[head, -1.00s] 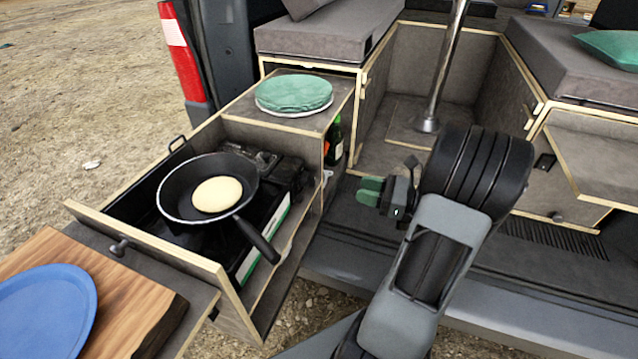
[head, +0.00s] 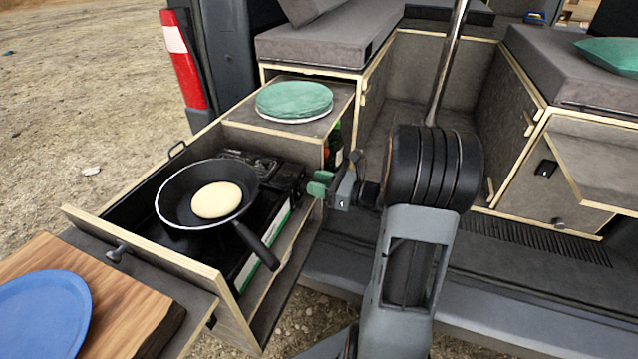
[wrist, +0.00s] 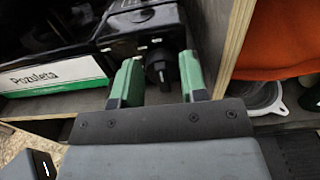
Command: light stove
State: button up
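The black camping stove (head: 285,182) sits in the pulled-out drawer, with a white and green label strip along its side. The wrist view shows the stove (wrist: 140,32) close ahead, with its black knob (wrist: 160,72) between my fingertips as seen from the wrist. My gripper (head: 318,184) has two green fingers and is at the right end of the stove. It is open; in the wrist view the fingers (wrist: 160,82) stand apart on either side of the knob. I cannot tell whether they touch it. A black pan (head: 178,196) with a pancake (head: 216,200) rests on the stove. No flame shows.
The drawer's wooden side wall (wrist: 236,40) is close to the right of my fingers. Beyond it are an orange thing (wrist: 275,40) and a bottle (head: 334,142). The pan handle (head: 258,246) sticks out toward the front. A cutting board (head: 110,290) with a blue plate (head: 40,315) is at left.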

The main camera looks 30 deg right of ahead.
grip_shut()
dwell(0.4)
